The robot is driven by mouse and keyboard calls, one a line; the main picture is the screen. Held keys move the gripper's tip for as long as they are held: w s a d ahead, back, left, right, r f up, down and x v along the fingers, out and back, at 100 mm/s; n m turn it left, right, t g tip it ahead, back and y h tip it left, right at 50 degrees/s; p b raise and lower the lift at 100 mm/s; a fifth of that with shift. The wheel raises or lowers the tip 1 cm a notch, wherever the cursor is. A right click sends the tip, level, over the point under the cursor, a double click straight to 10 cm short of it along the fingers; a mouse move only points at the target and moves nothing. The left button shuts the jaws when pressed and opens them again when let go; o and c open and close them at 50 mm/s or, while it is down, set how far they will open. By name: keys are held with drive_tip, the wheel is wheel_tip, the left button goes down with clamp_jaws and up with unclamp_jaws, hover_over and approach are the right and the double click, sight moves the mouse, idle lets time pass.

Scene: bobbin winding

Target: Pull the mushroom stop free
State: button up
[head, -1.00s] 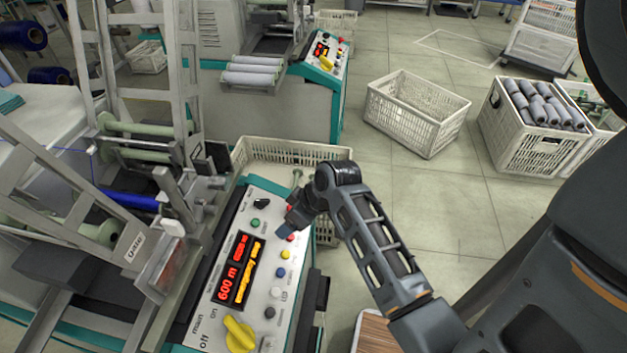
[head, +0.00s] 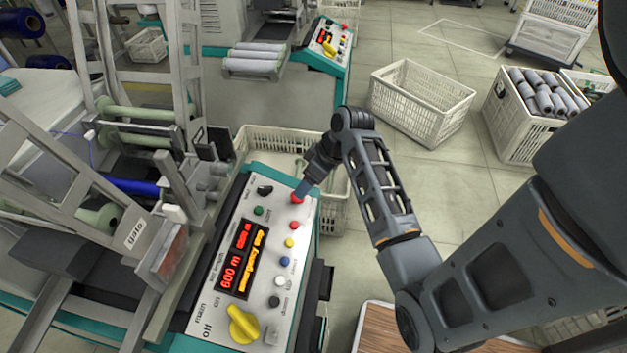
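The control panel (head: 215,308) of the near machine lies at the lower centre, with a lit red and orange display. The red mushroom stop (head: 296,199) is at its upper right corner. My gripper (head: 300,192) reaches down to it from above right, its fingertips at the stop's upper side. The tips are small and partly merge with the stop, so I cannot tell whether they are around it or only touching, nor whether they are open or shut. A smaller red button (head: 294,225) sits just below the stop.
Yellow, blue, white and black buttons and a yellow main switch (head: 242,324) are on the same panel. A white crate (head: 262,139) stands behind the panel. Another empty crate (head: 420,107) and a crate of grey bobbins (head: 518,128) stand on the floor. Open floor lies right of the panel.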

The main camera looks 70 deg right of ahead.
drive_tip(key=b+x, duration=0.2)
drive_tip(key=x, duration=0.1)
drive_tip(key=shift+f+b, duration=0.3)
drive_tip(key=shift+b, duration=0.05)
drive_tip(key=shift+b+x, duration=0.6)
drive_tip(key=shift+x, duration=1.1)
drive_tip(key=shift+w, duration=0.1)
drive_tip(key=shift+c, duration=0.4)
drive_tip(key=c, duration=1.2)
drive_tip(key=shift+r, duration=0.1)
drive_tip(key=shift+r+p, duration=0.3)
drive_tip(key=shift+p, duration=0.15)
drive_tip(key=o, duration=1.3)
